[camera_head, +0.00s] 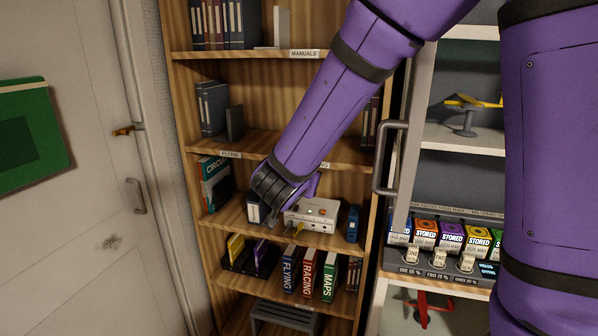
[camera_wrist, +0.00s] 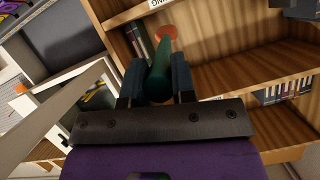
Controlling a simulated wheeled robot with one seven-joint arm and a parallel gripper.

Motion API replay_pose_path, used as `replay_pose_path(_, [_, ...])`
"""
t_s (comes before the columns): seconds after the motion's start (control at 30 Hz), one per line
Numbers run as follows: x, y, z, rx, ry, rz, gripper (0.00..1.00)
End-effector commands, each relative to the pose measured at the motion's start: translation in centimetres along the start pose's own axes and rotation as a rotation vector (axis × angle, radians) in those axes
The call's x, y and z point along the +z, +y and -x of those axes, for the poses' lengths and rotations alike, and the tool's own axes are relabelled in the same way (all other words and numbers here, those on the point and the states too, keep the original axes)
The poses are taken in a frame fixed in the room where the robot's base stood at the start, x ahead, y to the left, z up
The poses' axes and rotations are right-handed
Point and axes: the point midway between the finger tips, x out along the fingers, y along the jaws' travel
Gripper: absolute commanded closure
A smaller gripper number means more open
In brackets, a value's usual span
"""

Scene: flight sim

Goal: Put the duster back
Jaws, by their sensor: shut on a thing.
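My gripper (camera_wrist: 156,72) is shut on a dark green rod with an orange end, which I take to be the duster (camera_wrist: 159,77). The rod lies between the two dark fingers and points away from the wrist. In the camera_head view my gripper (camera_head: 272,205) is in front of the wooden bookcase (camera_head: 181,153), at the shelf with a white box. The duster cannot be made out there, behind my arm. I cannot tell whether it touches a shelf.
A white box with small controls (camera_head: 313,214) stands right beside my gripper. Several books, such as the red RACING book (camera_head: 308,273), fill the shelf below. At right, a cabinet with an open-framed door (camera_head: 402,165) holds several STORED boxes (camera_head: 451,237). A door (camera_head: 75,150) is at left.

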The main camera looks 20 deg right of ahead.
Motion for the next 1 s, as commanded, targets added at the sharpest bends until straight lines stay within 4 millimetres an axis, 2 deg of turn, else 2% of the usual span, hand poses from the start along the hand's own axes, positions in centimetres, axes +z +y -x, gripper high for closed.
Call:
replay_pose_path(0.1, [-0.5,-1.0,-2.6,0.003,0.001,-0.001,1.0])
replay_pose_path(0.33, [-1.3,-2.8,-6.7,0.002,0.001,0.0,1.0])
replay_pose_path(0.7, [-1.9,-3.9,-9.3,0.001,0.001,0.0,1.0])
replay_pose_path(0.9, [1.0,-3.2,-10.2,0.001,0.0,0.002,1.0])
replay_pose_path(1.0, [1.4,-3.1,-10.4,0.0,0.001,0.0,1.0])
